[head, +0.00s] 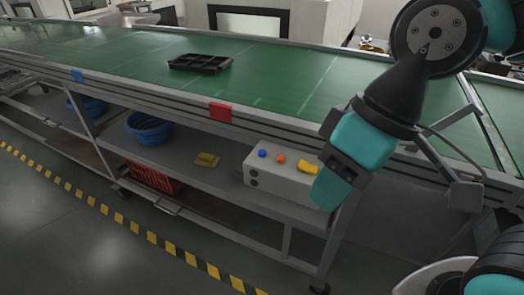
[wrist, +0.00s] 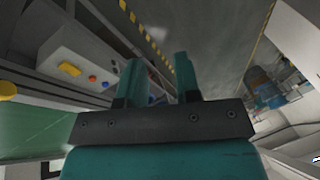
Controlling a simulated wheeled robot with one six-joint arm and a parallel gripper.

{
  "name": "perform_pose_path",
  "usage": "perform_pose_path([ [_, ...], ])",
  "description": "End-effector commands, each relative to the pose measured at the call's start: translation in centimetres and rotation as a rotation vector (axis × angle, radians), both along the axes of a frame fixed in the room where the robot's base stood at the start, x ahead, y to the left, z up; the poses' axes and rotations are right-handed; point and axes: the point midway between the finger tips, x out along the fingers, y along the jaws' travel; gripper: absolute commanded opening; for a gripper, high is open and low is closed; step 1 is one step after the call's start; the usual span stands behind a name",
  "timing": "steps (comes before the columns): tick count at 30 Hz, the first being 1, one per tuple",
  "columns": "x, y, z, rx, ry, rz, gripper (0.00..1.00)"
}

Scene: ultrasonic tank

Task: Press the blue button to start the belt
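The control box (head: 285,188) is a white-grey case on the shelf under the belt's near edge. Its blue button (head: 262,153) is the leftmost control on top, beside an orange-red button (head: 280,159) and a yellow part (head: 308,168). The blue button also shows in the wrist view (wrist: 105,85), left of my gripper's fingers. My gripper (head: 326,192) hangs at the right end of the box, apart from the blue button, and hides part of that end. In the wrist view my gripper (wrist: 155,66) has two teal fingers spread with nothing between them.
The green conveyor belt (head: 290,75) runs above the shelf and carries a black tray (head: 200,63). A red tag (head: 220,113) is on its rail. A red crate (head: 152,178) stands below. Open floor lies in front.

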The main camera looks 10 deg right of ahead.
Motion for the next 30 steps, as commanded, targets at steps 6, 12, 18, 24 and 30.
perform_pose_path([
  [6, 0.00, 0.00, 0.00, 0.000, 0.000, 0.000, 0.00],
  [12, 0.00, 0.00, 0.00, 0.000, 0.000, 0.000, 0.00],
  [18, 0.00, 0.00, 0.00, 0.000, 0.000, 0.000, 0.00],
  [24, 0.00, 0.00, 0.00, 0.000, 0.000, 0.000, 0.00],
  [30, 0.00, 0.00, 0.00, 0.000, 0.000, 0.000, 0.00],
])
